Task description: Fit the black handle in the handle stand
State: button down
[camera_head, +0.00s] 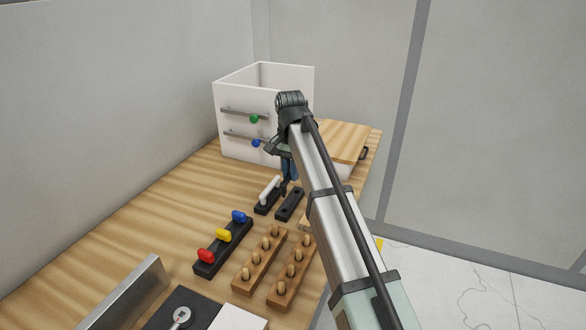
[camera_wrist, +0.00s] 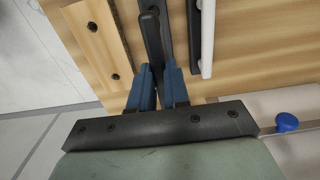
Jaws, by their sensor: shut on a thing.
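The black handle (camera_wrist: 151,38) is between the blue fingers of my gripper (camera_wrist: 157,72) in the wrist view, and the gripper is shut on it. In the head view my gripper (camera_head: 287,182) points down over the far part of the workbench, and the arm partly hides it. A black stand with two holes (camera_head: 290,204) lies just below the gripper. Part of this stand (camera_wrist: 166,20) shows beside the handle in the wrist view. I cannot tell whether the handle touches the stand. To its left, a white handle (camera_head: 270,189) sits on another black stand (camera_head: 264,207).
A white drawer cabinet (camera_head: 232,100) with green and blue knobs stands behind. A black rack (camera_head: 208,262) with red, yellow and blue pieces and two wooden peg racks (camera_head: 243,283) lie nearer. In the wrist view, a wooden strip with holes (camera_wrist: 85,12) lies left of the handle.

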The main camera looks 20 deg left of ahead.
jog(key=shift+f, duration=2.05)
jog(key=shift+f, duration=0.95)
dwell(1.2)
jog(key=c, duration=1)
grip_release()
jog(key=shift+r, duration=2.5)
